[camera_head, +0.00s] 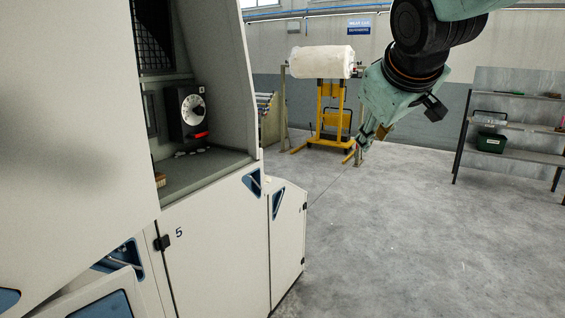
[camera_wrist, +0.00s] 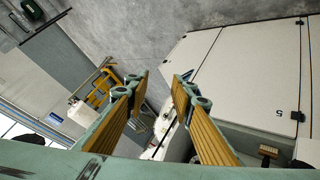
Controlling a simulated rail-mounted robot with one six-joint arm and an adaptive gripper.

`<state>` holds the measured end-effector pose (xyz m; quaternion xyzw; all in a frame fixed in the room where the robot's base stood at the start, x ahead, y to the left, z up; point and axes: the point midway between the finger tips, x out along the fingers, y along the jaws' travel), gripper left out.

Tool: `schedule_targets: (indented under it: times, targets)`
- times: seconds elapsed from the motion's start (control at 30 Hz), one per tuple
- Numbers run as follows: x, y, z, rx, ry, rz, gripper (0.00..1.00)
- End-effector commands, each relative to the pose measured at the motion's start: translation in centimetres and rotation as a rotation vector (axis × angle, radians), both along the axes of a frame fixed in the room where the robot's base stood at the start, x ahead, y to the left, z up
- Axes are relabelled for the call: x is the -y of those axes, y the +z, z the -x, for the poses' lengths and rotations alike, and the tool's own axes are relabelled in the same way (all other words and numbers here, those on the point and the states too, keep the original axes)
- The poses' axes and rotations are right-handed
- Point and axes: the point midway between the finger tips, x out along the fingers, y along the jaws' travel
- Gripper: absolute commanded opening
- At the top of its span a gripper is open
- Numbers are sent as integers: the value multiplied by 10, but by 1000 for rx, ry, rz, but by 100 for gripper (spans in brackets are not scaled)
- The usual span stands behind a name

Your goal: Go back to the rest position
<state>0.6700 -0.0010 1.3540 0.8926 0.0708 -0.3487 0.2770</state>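My gripper (camera_head: 362,150) hangs from my arm at the upper middle right of the head view, over the open floor and apart from the machine. In the wrist view my gripper (camera_wrist: 161,82) shows two fingers with tan ribbed pads standing apart. Nothing is between them. It is open and empty. Beyond the fingers in the wrist view are the grey floor and pale machine panels.
A pale machine (camera_head: 215,235) marked 5 fills the left, with a dial box (camera_head: 187,112) in its recess. A yellow lifter (camera_head: 330,110) carrying a white roll (camera_head: 321,62) stands behind. A shelf rack (camera_head: 515,125) with a green box (camera_head: 490,142) is right. The floor (camera_head: 420,230) between is clear.

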Motion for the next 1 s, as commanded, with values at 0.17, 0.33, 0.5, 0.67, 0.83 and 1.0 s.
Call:
schedule_targets:
  times: [0.17, 0.33, 0.5, 0.67, 0.83, 1.0]
  targets:
    - [9, -15, 55, -59, -68, -51, 23]
    - [15, -31, 107, -119, -130, -101, 23]
    - [18, -49, 159, -179, -193, -152, 23]
    - [19, -67, 209, -237, -248, -199, 23]
    - [17, -87, 262, -298, -305, -249, 23]
    - [12, -108, 314, -362, -360, -299, 23]
